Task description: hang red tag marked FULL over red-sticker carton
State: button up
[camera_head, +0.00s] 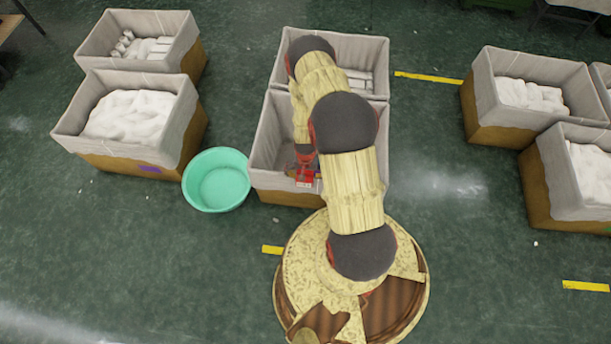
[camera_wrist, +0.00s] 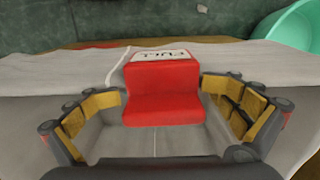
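The red tag (camera_wrist: 162,92) with a white panel marked FULL lies folded over the front liner rim of the middle front carton (camera_head: 258,150). In the wrist view its red part faces me and the white panel is at the far side. In the head view the tag (camera_head: 304,181) shows at the carton's front wall. My gripper (camera_wrist: 165,108) is open, with one finger on each side of the tag and a visible gap to both. I cannot make out a red sticker on this carton for certain; my arm hides part of it.
A green tub (camera_head: 217,180) stands on the floor just left of the carton. Another lined carton (camera_head: 350,45) adjoins behind. Filled cartons stand at left (camera_head: 170,150) and right (camera_head: 490,110). Floor is open between the rows.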

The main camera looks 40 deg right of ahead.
jog(key=shift+w+r, duration=0.1)
jog(key=shift+w, duration=0.05)
jog(key=shift+d+r, duration=0.1)
jog(key=shift+r, duration=0.1)
notch_tip(320, 180, up, 11)
jog(key=shift+r, duration=0.2)
jog(key=s+a+r+n+g+y, duration=0.1)
jog(key=s+a+g, duration=0.1)
jog(key=s+a, duration=0.35)
jog(key=s+a+r+n+t, duration=0.2)
jog(key=a+r, duration=0.3)
jog(key=r, duration=1.4)
jog(key=s+a+r+n+t+p, duration=0.1)
jog(key=s+a+r+n+t, duration=0.1)
jog(key=r, duration=1.7)
jog(key=s+a+r+n+t+h+p, duration=0.1)
jog(key=a+r, duration=0.7)
jog(key=r, duration=1.1)
jog(key=s+n+t, duration=0.1)
jog(key=n+t, duration=0.1)
jog(key=n, duration=0.1)
jog(key=shift+s+r+n+t, duration=0.2)
jog(key=shift+s+n+t, duration=0.1)
jog(key=shift+n, duration=0.1)
jog(key=shift+f, duration=0.2)
